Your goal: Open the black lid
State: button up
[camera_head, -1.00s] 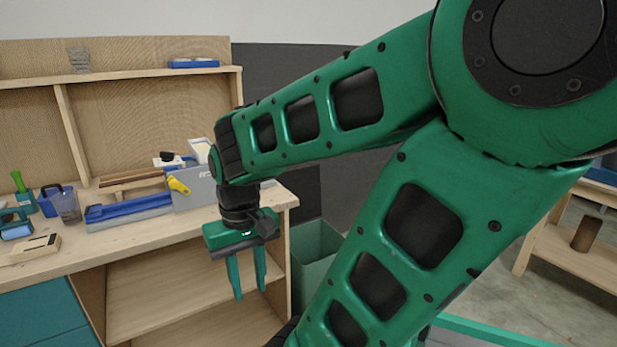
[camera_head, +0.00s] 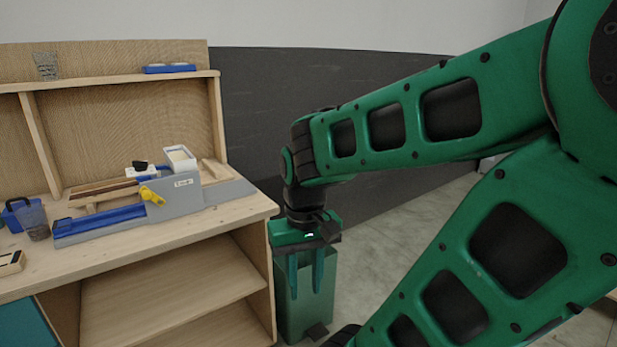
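No black lid shows clearly. A green bin (camera_head: 286,318) stands on the floor just right of the workbench, with a small black piece (camera_head: 317,331) low on its front. My gripper (camera_head: 306,294) points down in front of the bin in this view. Its two green fingers are apart with nothing between them. The gripper covers much of the bin's top, so I cannot tell whether a lid is there. I cannot tell how far the fingers are from the bin or whether they touch it.
A wooden workbench (camera_head: 60,267) with open shelves fills the left. On it are a blue and grey mitre-box-like device (camera_head: 174,196) with a yellow handle and a blue clear-sided container (camera_head: 30,215). Open floor (camera_head: 415,220) lies behind my arm.

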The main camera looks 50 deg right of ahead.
aim_at(273, 187)
jog(key=z, duration=0.95)
jog(key=i, duration=1.7)
jog(key=u, duration=0.05)
